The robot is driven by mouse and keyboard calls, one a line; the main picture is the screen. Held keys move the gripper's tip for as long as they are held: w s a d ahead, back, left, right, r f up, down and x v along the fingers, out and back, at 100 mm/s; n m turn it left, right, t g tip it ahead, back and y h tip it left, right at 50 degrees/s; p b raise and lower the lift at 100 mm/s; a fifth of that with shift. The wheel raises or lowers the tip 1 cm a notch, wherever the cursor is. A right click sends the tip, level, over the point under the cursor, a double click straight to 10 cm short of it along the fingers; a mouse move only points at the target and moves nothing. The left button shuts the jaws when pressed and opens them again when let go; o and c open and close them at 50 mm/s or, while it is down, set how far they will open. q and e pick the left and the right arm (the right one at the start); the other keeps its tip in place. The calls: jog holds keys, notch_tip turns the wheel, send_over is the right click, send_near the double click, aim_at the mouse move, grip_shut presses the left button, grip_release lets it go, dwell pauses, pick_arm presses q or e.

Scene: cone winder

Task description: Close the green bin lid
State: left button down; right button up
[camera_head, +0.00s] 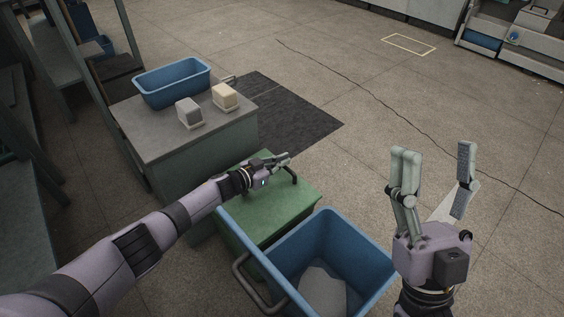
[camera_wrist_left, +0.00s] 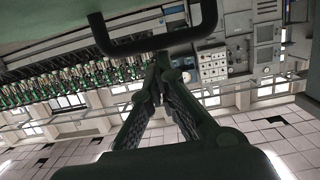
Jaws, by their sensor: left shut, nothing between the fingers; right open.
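The green bin's lid (camera_head: 283,211) shows as a broad green top in the head view and looks nearly flat; whether it is fully down is unclear. A dark bar handle (camera_head: 293,174) stands at its far right edge. In the left wrist view the green lid (camera_wrist_left: 45,22) fills the top left, with the handle (camera_wrist_left: 150,46) just past my fingertips. My left gripper (camera_head: 284,159) is shut and empty, over the lid's far edge close to the handle; contact cannot be told. My right gripper (camera_head: 434,152) is open and empty, raised at the right, away from the lid.
A blue bin (camera_head: 376,256) with grey contents stands in front of the green bin. Behind, a grey cabinet (camera_head: 160,140) carries a blue tray (camera_head: 172,92), a grey block (camera_head: 189,112) and a cream block (camera_head: 225,96). Floor to the right is clear beyond a dark mat (camera_head: 300,121).

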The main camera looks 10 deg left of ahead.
pick_arm(q)
jog(key=v, duration=1.2)
